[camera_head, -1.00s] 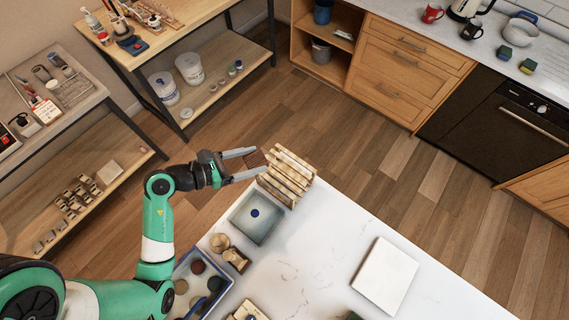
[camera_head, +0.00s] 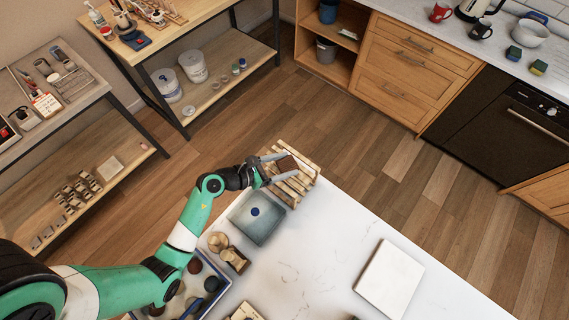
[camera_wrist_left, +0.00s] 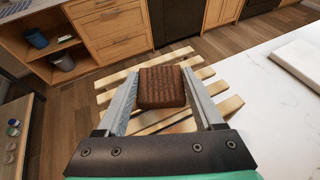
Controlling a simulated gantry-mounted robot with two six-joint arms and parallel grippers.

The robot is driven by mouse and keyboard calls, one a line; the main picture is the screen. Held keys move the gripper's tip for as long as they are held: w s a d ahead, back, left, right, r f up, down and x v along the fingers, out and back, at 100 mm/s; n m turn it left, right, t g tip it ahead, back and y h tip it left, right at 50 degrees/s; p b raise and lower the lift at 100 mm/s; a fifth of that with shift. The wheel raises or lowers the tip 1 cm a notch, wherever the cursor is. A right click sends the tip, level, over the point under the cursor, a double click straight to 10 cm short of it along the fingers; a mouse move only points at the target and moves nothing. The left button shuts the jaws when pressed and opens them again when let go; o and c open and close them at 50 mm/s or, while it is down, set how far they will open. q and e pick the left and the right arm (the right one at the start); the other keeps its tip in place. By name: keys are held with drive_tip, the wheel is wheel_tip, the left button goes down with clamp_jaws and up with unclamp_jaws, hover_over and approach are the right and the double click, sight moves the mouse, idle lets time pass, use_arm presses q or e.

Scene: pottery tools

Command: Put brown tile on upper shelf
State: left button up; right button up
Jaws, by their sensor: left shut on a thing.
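The brown tile (camera_head: 287,163) is a small dark square with a grooved face. My left gripper (camera_head: 284,166) is shut on it, with one finger on each side; the tile also shows between the fingers in the left wrist view (camera_wrist_left: 162,88). The tile is over the slatted wooden rack (camera_head: 299,183) at the table's far corner. The rack's slats also show behind and below the tile in the left wrist view (camera_wrist_left: 225,105). I cannot tell whether the tile touches the slats. My right gripper is not in view.
A grey square tray (camera_head: 257,217) with a blue dot stands in front of the rack. Small wooden tools (camera_head: 218,241) and a blue-rimmed bin (camera_head: 222,283) are nearer. A white slab (camera_head: 389,278) lies right; the white tabletop between is clear. Shelving units stand at left.

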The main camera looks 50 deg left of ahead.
use_arm(q)
drive_tip(key=shift+f, duration=0.15)
drive_tip(key=o, duration=1.4)
drive_tip(key=shift+r, duration=0.3)
drive_tip(key=p+v, duration=0.1)
drive_tip(key=v, duration=1.1)
drive_tip(key=shift+s+f, duration=0.1)
drive_tip(key=shift+f, duration=0.05)
